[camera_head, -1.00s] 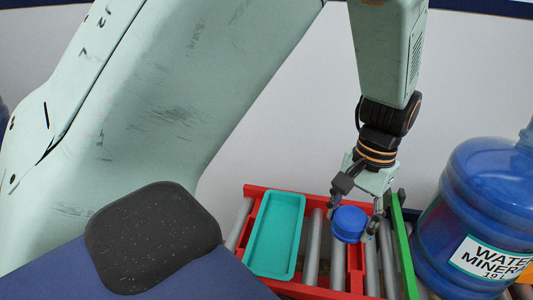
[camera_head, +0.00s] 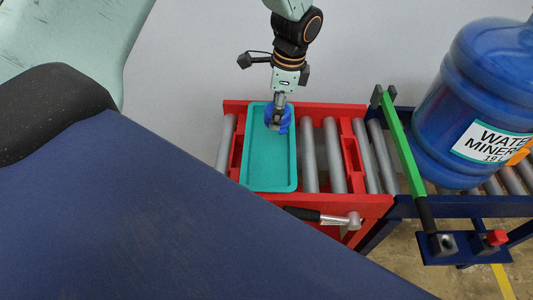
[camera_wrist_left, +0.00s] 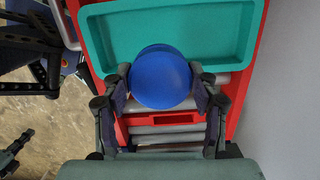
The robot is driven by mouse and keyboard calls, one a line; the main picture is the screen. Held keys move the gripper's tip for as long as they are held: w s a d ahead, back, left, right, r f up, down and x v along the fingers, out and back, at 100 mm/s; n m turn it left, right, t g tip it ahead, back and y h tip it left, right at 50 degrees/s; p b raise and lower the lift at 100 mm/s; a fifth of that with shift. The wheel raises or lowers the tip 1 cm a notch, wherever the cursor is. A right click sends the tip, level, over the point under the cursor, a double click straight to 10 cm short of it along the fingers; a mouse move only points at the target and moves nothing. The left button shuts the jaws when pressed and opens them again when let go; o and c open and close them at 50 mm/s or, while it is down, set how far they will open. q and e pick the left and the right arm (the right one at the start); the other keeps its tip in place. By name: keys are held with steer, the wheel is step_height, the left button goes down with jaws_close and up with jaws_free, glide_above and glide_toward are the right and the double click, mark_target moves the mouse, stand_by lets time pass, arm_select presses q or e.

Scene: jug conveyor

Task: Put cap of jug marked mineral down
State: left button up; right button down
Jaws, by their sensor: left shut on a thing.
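My left gripper (camera_head: 278,112) is shut on the blue cap (camera_wrist_left: 161,77), which sits between its two fingers in the left wrist view. In the head view the cap (camera_head: 284,124) is partly hidden by the gripper and shows over the upper part of the teal tray (camera_head: 270,178). In the left wrist view the cap overlaps the near edge of the tray (camera_wrist_left: 110,45); I cannot tell whether it touches the tray. The blue jug (camera_head: 478,100) labelled water mineral stands upright on the conveyor at the right; its top is cut off by the frame.
The tray rests on the red roller frame (camera_head: 375,206), with bare rollers (camera_head: 332,155) to its right. A green bar (camera_head: 402,150) lies between the red frame and the jug. A black-handled lever (camera_head: 325,217) sticks out at the front of the frame.

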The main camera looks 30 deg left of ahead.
arm_select(q)
step_height(320, 180, down, 3)
steer(key=a+m+b, duration=0.1)
steer(key=a+m, duration=0.1)
steer(key=m, duration=0.1)
steer(key=b, duration=0.2)
glide_above(268, 147)
steer(key=shift+m+y, duration=0.3)
steer(key=shift+m, duration=0.1)
steer(key=f, duration=0.6)
steer(key=shift+d, duration=0.25)
steer(key=shift+d+f, duration=0.15)
steer(key=shift+f, duration=0.25)
steer(key=f+b, duration=0.1)
steer(key=f, duration=0.2)
steer(key=shift+a+f, duration=0.15)
steer(key=shift+a, duration=0.05)
steer(key=shift+d+f, duration=0.1)
steer(key=shift+f, duration=0.15)
arm_select(e)
steer(key=f, duration=0.5)
steer(key=shift+s+d+f, duration=0.1)
steer(key=shift+d+f, duration=0.1)
steer(key=shift+d, duration=0.2)
